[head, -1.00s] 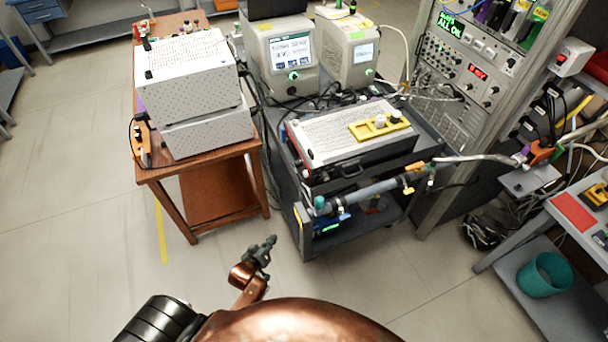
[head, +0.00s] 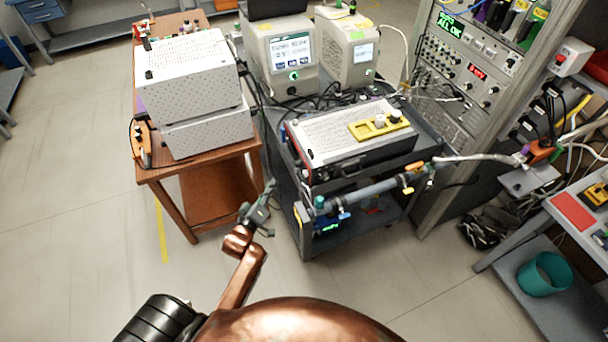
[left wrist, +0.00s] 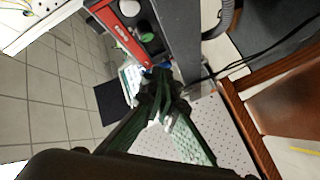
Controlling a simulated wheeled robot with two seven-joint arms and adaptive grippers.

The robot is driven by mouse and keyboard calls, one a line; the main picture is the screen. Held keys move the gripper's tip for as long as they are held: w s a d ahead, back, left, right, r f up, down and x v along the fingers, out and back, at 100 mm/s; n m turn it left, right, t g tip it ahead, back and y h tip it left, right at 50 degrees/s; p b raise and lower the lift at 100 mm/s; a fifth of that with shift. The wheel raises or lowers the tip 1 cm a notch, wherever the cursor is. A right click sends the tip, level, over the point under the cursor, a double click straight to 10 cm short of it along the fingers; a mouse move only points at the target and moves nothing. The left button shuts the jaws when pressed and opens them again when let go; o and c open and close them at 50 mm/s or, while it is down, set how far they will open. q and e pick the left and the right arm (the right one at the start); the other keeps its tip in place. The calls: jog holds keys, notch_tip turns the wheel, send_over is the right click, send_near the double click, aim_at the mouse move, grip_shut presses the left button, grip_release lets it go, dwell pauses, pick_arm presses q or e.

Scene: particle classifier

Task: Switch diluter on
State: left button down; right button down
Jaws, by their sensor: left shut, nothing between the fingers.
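No label that reads as diluter is legible, so I cannot tell which unit it is. Two grey-beige instruments with lit screens, a larger one (head: 284,62) and a smaller one (head: 347,55), stand at the back of the dark cart. A white perforated-top box (head: 330,134) with a yellow plate (head: 362,132) and knobs sits on the cart in front of them. My left gripper (head: 264,208) is shut and empty, in front of the cart's left side and apart from the boxes. Its dark fingers also show in the left wrist view (left wrist: 161,97). My right gripper is not in view.
A wooden table (head: 205,160) with stacked white perforated boxes (head: 190,75) stands left of the cart (head: 305,215). A pipe (head: 375,190) runs along the cart's front. An instrument rack (head: 465,95) is at right. The floor in front is free.

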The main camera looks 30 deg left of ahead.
aim_at(306, 174)
pick_arm(q)
jog(key=w+d+b, duration=0.2)
jog(key=w+d, duration=0.3)
jog(key=w, duration=0.1)
jog(key=shift+w+d, duration=0.35)
jog(key=shift+d, duration=0.05)
dwell(1.0)
jog(key=shift+w, duration=0.1)
dwell(0.3)
jog(key=shift+w+d, duration=0.25)
dwell(0.5)
